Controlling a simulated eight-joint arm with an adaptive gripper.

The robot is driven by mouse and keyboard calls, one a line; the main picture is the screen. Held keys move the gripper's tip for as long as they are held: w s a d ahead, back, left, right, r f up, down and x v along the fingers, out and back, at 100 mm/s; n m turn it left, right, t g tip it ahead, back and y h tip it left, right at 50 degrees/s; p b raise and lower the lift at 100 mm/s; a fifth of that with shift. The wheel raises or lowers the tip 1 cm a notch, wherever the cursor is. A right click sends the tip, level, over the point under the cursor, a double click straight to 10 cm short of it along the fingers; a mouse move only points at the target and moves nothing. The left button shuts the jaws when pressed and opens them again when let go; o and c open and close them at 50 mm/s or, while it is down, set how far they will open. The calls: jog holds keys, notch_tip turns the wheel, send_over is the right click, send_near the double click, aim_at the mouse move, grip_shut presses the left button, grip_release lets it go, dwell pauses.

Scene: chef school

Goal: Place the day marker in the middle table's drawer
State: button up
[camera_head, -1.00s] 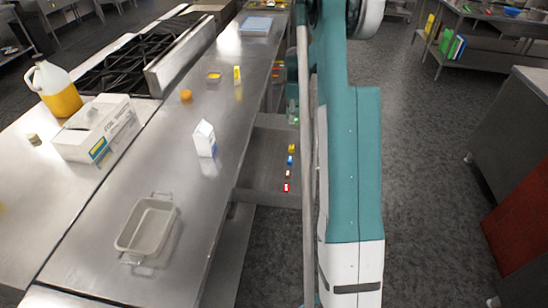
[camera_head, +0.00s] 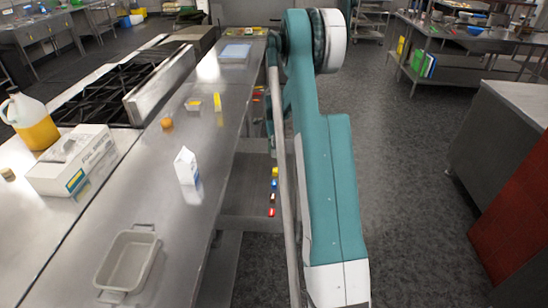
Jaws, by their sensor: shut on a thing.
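The middle table (camera_head: 165,235) is a long steel counter. On its right side a grey drawer (camera_head: 245,190) stands open. Small coloured pieces, yellow (camera_head: 275,172), blue (camera_head: 274,185), brown (camera_head: 272,197) and red (camera_head: 271,212), lie in a row along the drawer's right part. I cannot tell whether any is a day marker. My gripper (camera_head: 273,148) is low at the table's right side, near the drawer's far end, and partly hidden by my arm. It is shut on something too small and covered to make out.
On the table are a grey baking dish (camera_head: 129,262), a milk carton (camera_head: 186,166), an orange (camera_head: 167,122), a yellow item (camera_head: 218,102) and a blue tray (camera_head: 236,51). A foil box (camera_head: 68,165) and jug (camera_head: 35,120) stand left. The floor (camera_head: 410,170) to the right is clear.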

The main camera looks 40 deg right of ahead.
jog(key=shift+f+b, duration=0.3)
jog(key=shift+f, duration=1.5)
jog(key=shift+f, duration=0.15)
jog(key=o, duration=0.8)
jog(key=shift+c, duration=0.2)
notch_tip(320, 180, up, 12)
jog(key=shift+r+p, duration=0.15)
jog(key=shift+p, duration=0.7)
